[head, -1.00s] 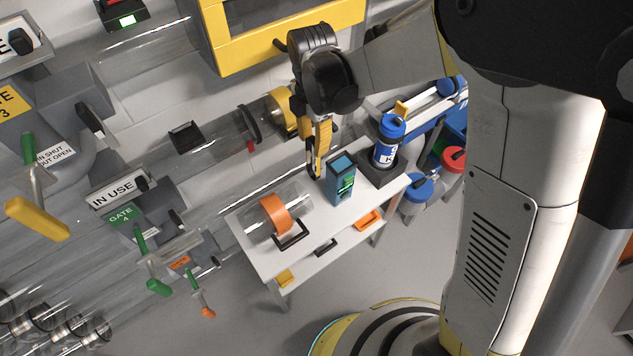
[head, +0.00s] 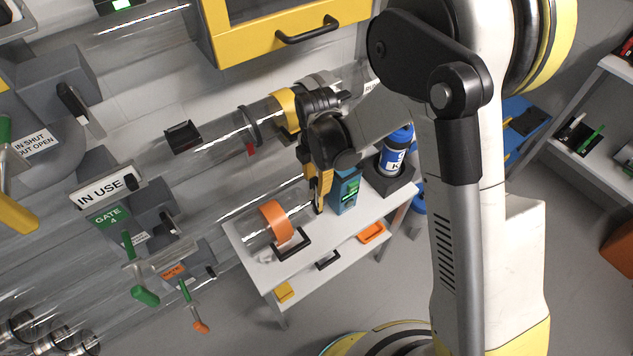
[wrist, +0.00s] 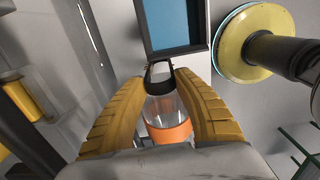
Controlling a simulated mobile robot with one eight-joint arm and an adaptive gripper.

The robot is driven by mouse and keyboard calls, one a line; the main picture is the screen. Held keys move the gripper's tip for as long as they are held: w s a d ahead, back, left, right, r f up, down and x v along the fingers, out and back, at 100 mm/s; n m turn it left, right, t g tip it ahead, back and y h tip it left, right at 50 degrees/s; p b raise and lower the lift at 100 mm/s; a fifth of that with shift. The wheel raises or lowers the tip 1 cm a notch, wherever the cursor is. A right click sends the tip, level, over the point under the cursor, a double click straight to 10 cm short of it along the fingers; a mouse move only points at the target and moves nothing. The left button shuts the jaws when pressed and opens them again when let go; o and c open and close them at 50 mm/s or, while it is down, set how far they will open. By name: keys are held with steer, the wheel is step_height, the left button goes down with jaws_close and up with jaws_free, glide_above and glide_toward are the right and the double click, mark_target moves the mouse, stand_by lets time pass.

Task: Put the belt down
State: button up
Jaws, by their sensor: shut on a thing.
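My gripper (head: 318,205) is low over the white table (head: 260,262), between a clear cylinder with an orange band (head: 275,220) on its left and a teal box (head: 345,190) on its right. The orange-banded cylinder also shows between the fingers in the wrist view (wrist: 170,133).
A dark square holder with a blue-capped bottle (head: 396,155) stands at the table's right end. Clear tubes (head: 220,140) run along the wall behind. A lower shelf holds an orange tray (head: 372,233).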

steer(key=shift+f, duration=0.2)
steer(key=o, duration=1.1)
steer(key=shift+o, duration=0.2)
steer(key=shift+r, duration=0.1)
